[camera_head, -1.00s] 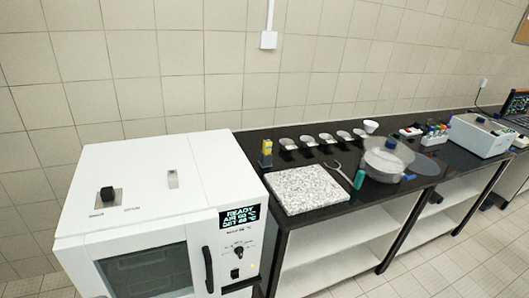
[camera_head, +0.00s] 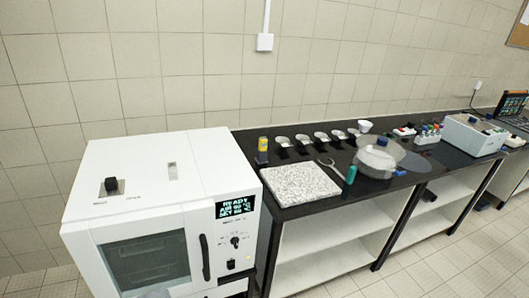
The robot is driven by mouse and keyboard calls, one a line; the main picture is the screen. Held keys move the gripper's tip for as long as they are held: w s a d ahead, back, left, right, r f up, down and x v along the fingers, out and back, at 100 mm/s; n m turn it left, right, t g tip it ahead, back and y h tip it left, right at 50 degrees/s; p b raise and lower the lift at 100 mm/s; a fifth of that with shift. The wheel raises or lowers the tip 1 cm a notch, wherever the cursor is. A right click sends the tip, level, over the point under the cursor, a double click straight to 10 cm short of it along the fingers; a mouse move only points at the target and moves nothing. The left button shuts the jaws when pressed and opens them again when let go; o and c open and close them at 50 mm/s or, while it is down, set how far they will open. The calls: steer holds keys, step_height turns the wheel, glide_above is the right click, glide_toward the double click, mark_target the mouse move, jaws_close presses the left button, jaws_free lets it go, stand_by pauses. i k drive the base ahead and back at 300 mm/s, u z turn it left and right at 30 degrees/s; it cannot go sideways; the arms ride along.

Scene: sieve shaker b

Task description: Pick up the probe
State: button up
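I cannot say for certain which thing is the probe. A small upright yellow and dark device (camera_head: 263,150) stands on the black bench at the back left corner, beside the white oven. A teal cylinder (camera_head: 351,174) stands on the bench to the right of a speckled stone slab (camera_head: 300,186). A grey forked tool (camera_head: 329,167) lies between slab and cylinder. My gripper does not show clearly; only a pale rounded shape, too cut off to tell, is at the bottom edge in front of the oven.
A white oven (camera_head: 150,185) with a lit display fills the left. Several small round dishes line the back of the black bench (camera_head: 300,208). A clear round vessel (camera_head: 378,160), coloured bottles (camera_head: 428,133), a white instrument (camera_head: 472,136) and a laptop (camera_head: 512,105) stand farther right.

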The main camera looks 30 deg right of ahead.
mark_target(263, 143)
steer(key=u, duration=0.25)
steer(key=k, duration=0.2)
steer(key=z, duration=1.2)
steer(key=i, duration=1.3)
steer(key=z, duration=0.25)
steer(key=i, duration=1.8)
steer(key=u, duration=0.8)
